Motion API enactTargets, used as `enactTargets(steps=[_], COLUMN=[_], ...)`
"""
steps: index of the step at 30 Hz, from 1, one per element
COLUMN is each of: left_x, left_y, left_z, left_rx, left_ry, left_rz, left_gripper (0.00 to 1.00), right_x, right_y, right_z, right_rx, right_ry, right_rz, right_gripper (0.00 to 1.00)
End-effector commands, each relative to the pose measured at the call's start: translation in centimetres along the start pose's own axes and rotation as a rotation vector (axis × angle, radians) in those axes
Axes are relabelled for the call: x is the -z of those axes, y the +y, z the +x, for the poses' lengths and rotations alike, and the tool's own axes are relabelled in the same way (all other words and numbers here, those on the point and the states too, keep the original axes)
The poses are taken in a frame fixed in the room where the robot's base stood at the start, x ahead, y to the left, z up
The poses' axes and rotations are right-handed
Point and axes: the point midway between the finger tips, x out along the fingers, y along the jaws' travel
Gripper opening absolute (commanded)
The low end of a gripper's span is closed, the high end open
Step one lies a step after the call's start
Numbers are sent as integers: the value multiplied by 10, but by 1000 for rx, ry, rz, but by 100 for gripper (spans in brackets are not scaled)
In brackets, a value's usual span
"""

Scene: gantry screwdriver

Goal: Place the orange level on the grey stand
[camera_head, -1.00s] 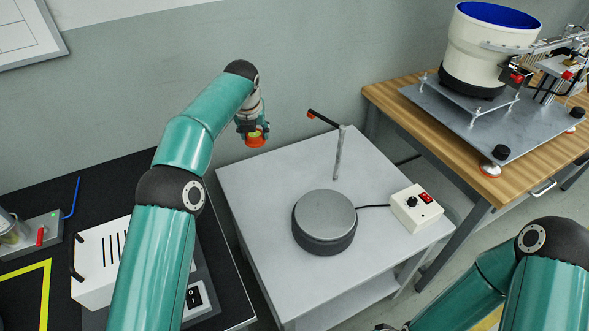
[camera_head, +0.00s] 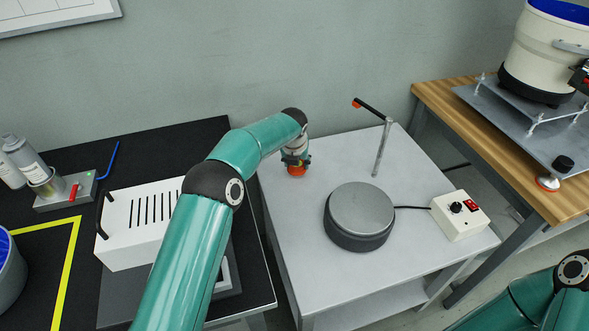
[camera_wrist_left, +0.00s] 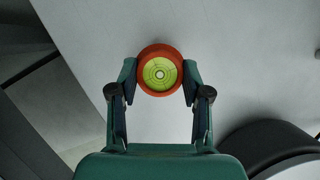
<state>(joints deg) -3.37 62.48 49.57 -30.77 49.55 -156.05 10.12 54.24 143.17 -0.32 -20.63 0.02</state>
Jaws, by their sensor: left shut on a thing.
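The orange level (camera_head: 297,171) is a small round disc with a yellow-green bubble face, which shows upward in the left wrist view (camera_wrist_left: 160,74). My left gripper (camera_head: 296,158) is shut on it, with one finger on each side of its rim. In the head view the level is over the back left part of the grey table; I cannot tell its exact height. A round grey stand (camera_head: 362,208) with a dark side sits on the table, to the right and in front of the level. My right gripper is out of view; only part of that arm shows at bottom right.
The grey table (camera_head: 420,170) also holds a thin upright rod (camera_head: 382,148) with an angled arm and a white control box (camera_head: 460,215) cabled to the round stand. A black bench (camera_head: 60,165) is left; a wooden table (camera_head: 440,95) is right.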

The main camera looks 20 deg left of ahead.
Motion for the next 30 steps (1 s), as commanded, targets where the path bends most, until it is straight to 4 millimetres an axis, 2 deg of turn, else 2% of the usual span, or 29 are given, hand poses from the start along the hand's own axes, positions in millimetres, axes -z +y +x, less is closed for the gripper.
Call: enactTargets(steps=[1,4,15,16,20,30], left_x=[5,9,10,11,11,10], left_y=[0,0,1,1,1,2], left_z=[11,21,25,25,25,24], left_rx=[-1,0,0,0,0,-1], left_ry=[4,2,0,0,0,0], left_rz=[0,1,0,0,-1,-2], left_gripper=[12,12,12,50,71,73], right_x=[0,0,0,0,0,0], right_y=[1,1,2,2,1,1], right_z=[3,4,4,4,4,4], right_rx=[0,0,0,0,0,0], right_ry=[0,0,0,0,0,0], right_rz=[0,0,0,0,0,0], right_gripper=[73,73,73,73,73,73])
